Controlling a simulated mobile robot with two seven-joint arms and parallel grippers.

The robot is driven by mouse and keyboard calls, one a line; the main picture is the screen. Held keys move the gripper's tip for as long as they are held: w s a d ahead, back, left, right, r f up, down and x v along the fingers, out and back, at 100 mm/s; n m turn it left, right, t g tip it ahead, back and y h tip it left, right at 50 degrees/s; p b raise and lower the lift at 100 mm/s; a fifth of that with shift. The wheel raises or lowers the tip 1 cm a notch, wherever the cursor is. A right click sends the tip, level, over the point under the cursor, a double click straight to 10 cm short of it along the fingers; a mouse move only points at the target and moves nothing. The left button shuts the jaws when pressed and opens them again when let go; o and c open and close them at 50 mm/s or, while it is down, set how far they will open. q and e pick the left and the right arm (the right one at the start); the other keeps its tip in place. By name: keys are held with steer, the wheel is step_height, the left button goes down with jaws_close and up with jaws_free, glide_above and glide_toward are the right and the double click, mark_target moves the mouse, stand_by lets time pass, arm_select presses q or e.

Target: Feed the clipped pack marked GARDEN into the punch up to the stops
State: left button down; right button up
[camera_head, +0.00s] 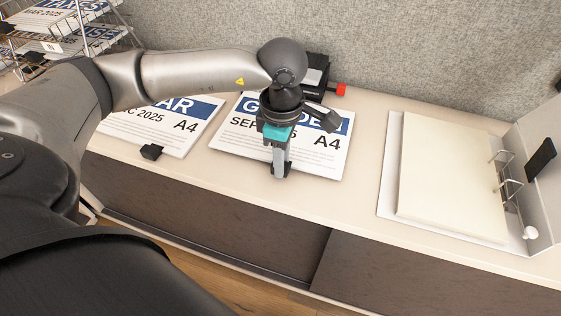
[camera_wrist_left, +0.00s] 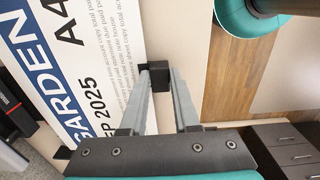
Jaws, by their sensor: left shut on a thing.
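The white pack (camera_head: 240,137) marked GARDEN has a blue title band and lies on the counter, its title partly covered by my arm in the head view. The full word shows on the pack in the left wrist view (camera_wrist_left: 75,50). A black clip (camera_wrist_left: 158,77) sits on its near edge. My left gripper (camera_head: 281,168) is shut on this clip, which shows between its fingertips in the left wrist view (camera_wrist_left: 160,76). The black punch (camera_head: 318,75) with a red knob stands behind the pack, partly hidden by my wrist. I cannot tell how far the pack reaches into it. My right gripper is out of view.
Another clipped pack (camera_head: 160,134) lies to the left, its black clip (camera_head: 151,152) at the near edge. An open ring binder (camera_head: 445,165) with cream sheets lies to the right. Wire trays (camera_head: 75,40) stand back left. A felt panel (camera_head: 430,60) closes the back.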

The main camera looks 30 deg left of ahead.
arm_select(q)
steer(key=shift+w+a+b, duration=0.2)
steer(key=shift+w+b, duration=0.1)
steer(key=shift+w, duration=0.6)
steer(key=shift+w+a+b, duration=0.2)
steer(key=shift+w+b, duration=0.05)
steer(key=shift+w, duration=0.6)
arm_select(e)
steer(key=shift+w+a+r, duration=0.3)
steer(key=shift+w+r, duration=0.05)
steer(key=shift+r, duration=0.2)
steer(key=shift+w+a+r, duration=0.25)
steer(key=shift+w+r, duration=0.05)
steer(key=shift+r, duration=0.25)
arm_select(q)
steer(key=shift+w+a, duration=0.1)
steer(key=shift+w, duration=0.3)
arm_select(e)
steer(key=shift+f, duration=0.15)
arm_select(q)
steer(key=shift+s+a, duration=0.1)
steer(key=shift+a, duration=0.2)
steer(key=c, duration=0.6)
jaws_free()
